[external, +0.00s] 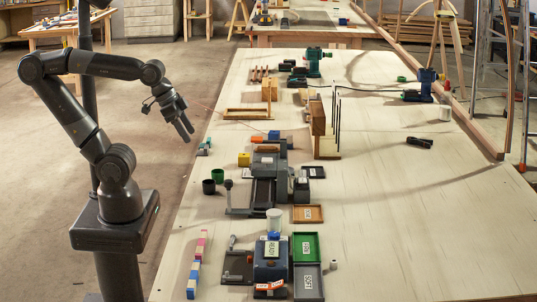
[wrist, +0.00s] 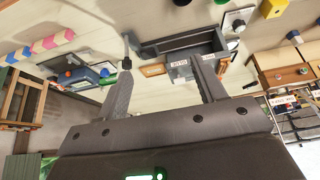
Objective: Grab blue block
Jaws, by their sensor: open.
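My gripper (external: 187,133) is open and empty, hanging in the air left of the long table, with its fingers pointing down. In the wrist view, its two fingers (wrist: 160,75) stand apart with nothing between them. A small blue block (external: 274,135) lies by an orange one beyond the grey vice. Other blue pieces (external: 194,272) form part of a row with pink and white pieces at the near left table edge. In the wrist view, a row of coloured pieces at upper left includes a blue one (wrist: 20,54). I cannot tell which blue piece is the task's block.
The long pale table (external: 400,220) is mostly clear on its right. Upright dark rods (external: 337,120) stand by a wooden block (external: 317,115).

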